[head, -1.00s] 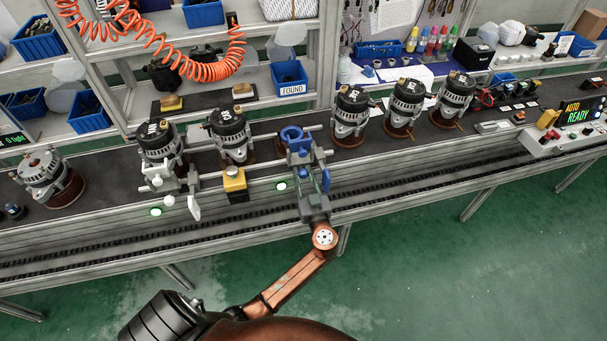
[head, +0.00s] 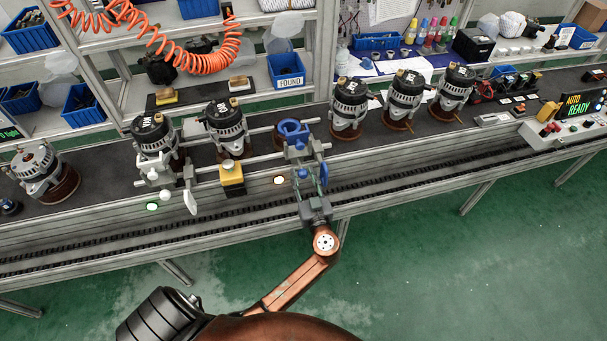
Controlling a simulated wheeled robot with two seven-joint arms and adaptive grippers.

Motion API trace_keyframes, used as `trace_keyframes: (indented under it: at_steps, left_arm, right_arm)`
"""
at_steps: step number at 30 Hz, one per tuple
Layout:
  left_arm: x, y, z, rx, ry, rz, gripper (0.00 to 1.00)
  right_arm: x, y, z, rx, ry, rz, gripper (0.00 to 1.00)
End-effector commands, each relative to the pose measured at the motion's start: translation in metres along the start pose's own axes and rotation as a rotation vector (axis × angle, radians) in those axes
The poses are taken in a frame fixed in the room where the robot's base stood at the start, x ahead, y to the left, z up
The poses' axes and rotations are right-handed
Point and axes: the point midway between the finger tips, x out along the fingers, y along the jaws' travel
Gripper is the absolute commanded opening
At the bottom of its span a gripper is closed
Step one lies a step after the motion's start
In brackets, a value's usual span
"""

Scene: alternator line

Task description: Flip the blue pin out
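The blue pin fixture stands at the front edge of the line, with a blue ring-shaped head (head: 293,130) and a blue paddle (head: 324,174) hanging at its right. A grey bar runs across the fixture. My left gripper (head: 309,176) reaches up from below, right at the front of the fixture by the blue paddle. Its fingers look apart, with a gap between them. I cannot tell whether a finger touches the paddle. The pin's shaft is largely hidden behind the fixture and fingers. My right gripper is not in view.
A white fixture with a white paddle (head: 190,202) and a green lamp (head: 152,206) stands to the left. A yellow-and-black block (head: 232,178) sits between the fixtures. Several alternators (head: 349,105) line the belt. The floor in front is clear.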

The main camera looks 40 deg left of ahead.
Motion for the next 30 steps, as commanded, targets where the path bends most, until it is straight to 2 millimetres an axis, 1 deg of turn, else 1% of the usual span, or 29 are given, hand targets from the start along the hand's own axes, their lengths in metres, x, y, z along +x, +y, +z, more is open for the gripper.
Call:
trace_keyframes:
  at_steps: [1, 3, 10, 14, 17, 24, 27, 30]
  left_arm:
    - [0.0, 0.0, 0.0, 0.0, 0.001, 0.0, 0.39]
    - [0.001, 0.0, -0.001, 0.0, 0.001, 0.0, 0.42]
    - [0.001, 0.001, -0.001, -0.001, 0.002, 0.001, 0.42]
    - [-0.007, 0.001, 0.0, -0.001, 0.001, 0.002, 0.42]
    - [-0.021, 0.0, 0.0, -0.002, -0.001, 0.002, 0.42]
    - [-0.072, 0.0, 0.0, -0.001, -0.002, 0.002, 0.42]
    - [-0.09, 0.0, 0.0, -0.001, -0.002, 0.001, 0.42]
    - [-0.105, 0.0, 0.0, 0.001, 0.0, 0.001, 0.42]
  right_arm:
    - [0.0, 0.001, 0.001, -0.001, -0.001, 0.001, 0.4]
    - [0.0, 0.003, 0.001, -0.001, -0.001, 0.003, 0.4]
    - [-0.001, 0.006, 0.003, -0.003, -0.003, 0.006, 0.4]
    - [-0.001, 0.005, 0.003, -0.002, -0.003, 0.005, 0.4]
    - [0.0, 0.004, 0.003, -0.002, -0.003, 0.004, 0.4]
    - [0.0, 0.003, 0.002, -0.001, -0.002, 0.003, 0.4]
    - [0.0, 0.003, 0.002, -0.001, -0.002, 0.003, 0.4]
    - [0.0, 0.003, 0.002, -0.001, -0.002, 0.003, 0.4]
